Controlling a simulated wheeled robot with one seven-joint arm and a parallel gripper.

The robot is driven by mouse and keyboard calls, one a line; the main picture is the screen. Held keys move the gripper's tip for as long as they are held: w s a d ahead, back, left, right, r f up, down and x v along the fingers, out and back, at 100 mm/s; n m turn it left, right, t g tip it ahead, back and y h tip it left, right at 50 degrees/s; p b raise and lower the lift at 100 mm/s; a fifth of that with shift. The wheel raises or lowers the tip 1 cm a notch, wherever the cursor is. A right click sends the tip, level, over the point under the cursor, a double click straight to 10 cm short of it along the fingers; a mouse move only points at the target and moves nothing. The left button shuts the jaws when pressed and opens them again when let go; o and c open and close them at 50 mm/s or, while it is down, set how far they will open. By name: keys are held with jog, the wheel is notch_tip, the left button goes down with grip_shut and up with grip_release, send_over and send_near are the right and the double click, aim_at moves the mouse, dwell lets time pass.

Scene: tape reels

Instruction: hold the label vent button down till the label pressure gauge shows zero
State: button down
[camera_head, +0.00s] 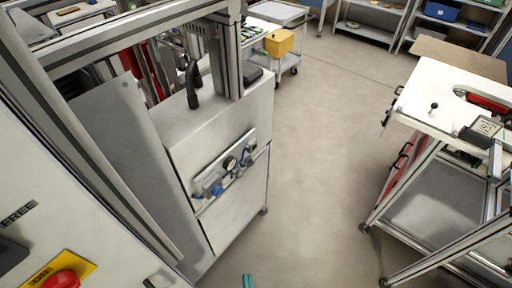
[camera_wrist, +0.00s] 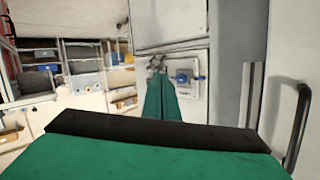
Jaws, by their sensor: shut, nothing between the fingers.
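A light panel (camera_head: 207,178) on the side of the grey cabinet carries a round dark-rimmed dial (camera_head: 230,163) and blue fittings (camera_head: 217,189). In the wrist view the panel shows a blue-ended fitting (camera_wrist: 184,78) just right of my fingertips. The labels and dial reading are too small to read, and I cannot tell which part is the vent button. My gripper (camera_wrist: 159,76) has green fingers, shut and empty, pointing toward the panel and covering part of it. I cannot tell whether the tips touch anything. In the head view only a green tip (camera_head: 249,281) shows at the bottom edge.
A red button on a yellow plate (camera_head: 75,268) sits at lower left. A frame post and a dark handle (camera_wrist: 299,125) stand at right in the wrist view. A white-topped workbench (camera_head: 438,97) is at right in the head view. Open floor (camera_head: 320,150) lies between.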

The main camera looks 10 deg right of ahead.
aim_at(255, 147)
jog(key=w+d+f+m+h, duration=0.1)
jog(key=w+d+m, duration=0.25)
jog(key=w, duration=0.55)
jog(key=w+d+f+m, duration=0.15)
jog(key=w+d, duration=0.25)
jog(key=w, duration=0.5)
jog(key=w+d+r+m, duration=0.2)
jog(key=w+d+r, duration=0.3)
jog(key=w+d, duration=0.1)
jog(key=w+d+r+m+y, duration=0.1)
jog(key=w+d+r+m, duration=0.1)
jog(key=w+d+r, duration=0.2)
jog(key=w+d, duration=0.2)
jog(key=w, duration=0.2)
jog(key=shift+w+d+r, duration=0.2)
jog(key=shift+r, duration=0.15)
jog(key=shift+w+a, duration=0.1)
jog(key=w+a, duration=0.5)
jog(key=w, duration=0.1)
jog(key=shift+w+a, duration=0.15)
jog(key=shift+w, duration=0.2)
jog(key=shift+w, duration=0.1)
jog(key=shift+w+a, duration=0.25)
jog(key=shift+w, duration=0.05)
